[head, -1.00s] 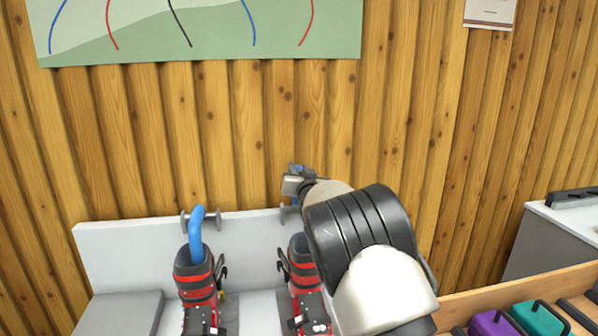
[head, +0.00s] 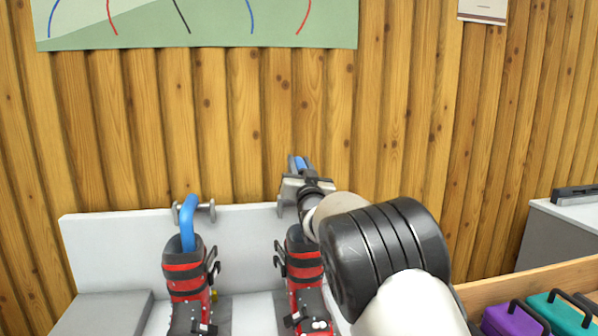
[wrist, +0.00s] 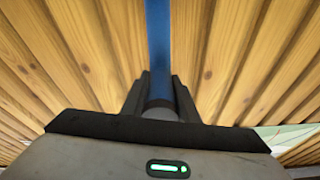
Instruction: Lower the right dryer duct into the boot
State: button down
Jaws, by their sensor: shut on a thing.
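The right dryer duct is a blue tube. Its upper bit (head: 299,163) shows just above my gripper (head: 298,182) in the head view, and the rest is hidden behind the gripper. In the wrist view the blue duct (wrist: 158,50) runs up between the two dark fingers of my gripper (wrist: 159,92), which are shut on it. The right boot (head: 304,262), red and black, stands below my gripper and slightly in front of the panel. I cannot tell from the head view whether the duct's lower end is inside the boot.
The left boot (head: 185,270) stands to the left with its blue duct (head: 187,222) hooked down into its top. A white panel (head: 110,245) is behind both boots. Purple (head: 510,320) and teal (head: 560,313) cases lie at the lower right. A log wall closes the back.

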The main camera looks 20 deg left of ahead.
jog(key=shift+a, duration=0.1)
jog(key=c, duration=1.4)
grip_release()
jog(key=v, duration=1.7)
jog(key=shift+s, duration=0.2)
